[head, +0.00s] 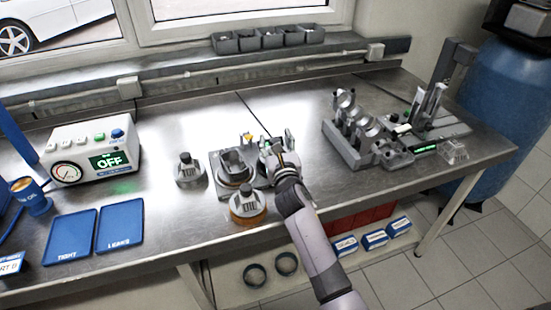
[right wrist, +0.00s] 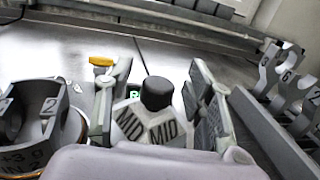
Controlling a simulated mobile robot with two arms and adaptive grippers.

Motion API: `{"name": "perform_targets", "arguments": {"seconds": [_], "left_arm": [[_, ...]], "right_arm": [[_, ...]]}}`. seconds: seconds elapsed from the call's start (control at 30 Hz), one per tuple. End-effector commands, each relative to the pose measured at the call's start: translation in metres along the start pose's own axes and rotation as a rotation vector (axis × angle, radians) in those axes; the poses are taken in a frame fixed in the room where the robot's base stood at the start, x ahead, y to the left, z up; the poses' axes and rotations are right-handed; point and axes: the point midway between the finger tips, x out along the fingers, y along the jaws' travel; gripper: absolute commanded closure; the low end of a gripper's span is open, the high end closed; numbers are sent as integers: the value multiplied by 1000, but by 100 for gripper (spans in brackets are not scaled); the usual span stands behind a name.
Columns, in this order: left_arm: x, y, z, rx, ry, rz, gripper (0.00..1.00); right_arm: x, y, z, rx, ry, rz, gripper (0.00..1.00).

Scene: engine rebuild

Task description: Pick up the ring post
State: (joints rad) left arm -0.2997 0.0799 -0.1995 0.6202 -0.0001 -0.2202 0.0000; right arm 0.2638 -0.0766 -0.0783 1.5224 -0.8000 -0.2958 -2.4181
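A grey post with a black knob, marked MID (right wrist: 150,125), stands between the two fingers of my right gripper in the right wrist view. My right gripper (right wrist: 155,105) has its fingers spread to either side of it, and I see no clear grip on it. In the head view my right gripper (head: 277,147) is over the bench, at the right of the grey fixture, and mostly hides this post. Two similar posts stand to its left, one marked TOP (head: 188,172) and one that seems marked OIL (head: 246,205). My left gripper is out of view.
A grey fixture (head: 222,182) with a cup-like holder stands left of my gripper. A rack of grey rods (head: 345,147) is to the right. A gauge box reading OFF (head: 92,150) and two blue mats (head: 120,226) lie at left.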

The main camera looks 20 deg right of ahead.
Motion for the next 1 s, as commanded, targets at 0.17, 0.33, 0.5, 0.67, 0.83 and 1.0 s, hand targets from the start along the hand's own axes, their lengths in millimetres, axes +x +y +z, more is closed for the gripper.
{"name": "perform_targets", "arguments": {"seconds": [0.17, 0.33, 0.5, 0.67, 0.83, 1.0], "left_arm": [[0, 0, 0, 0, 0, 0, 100], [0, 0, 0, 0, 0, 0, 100], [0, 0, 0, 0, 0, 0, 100], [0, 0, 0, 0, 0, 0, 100], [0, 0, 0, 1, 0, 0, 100], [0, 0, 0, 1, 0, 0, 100]], "right_arm": [[0, 0, 0, 0, 0, 0, 64], [0, 0, 0, 0, 0, 0, 75], [0, 0, 0, 0, 0, 0, 87], [0, 0, 0, 0, 0, 0, 97], [0, 0, 0, 0, 0, 0, 100], [0, 0, 0, 0, 0, 0, 100]]}}
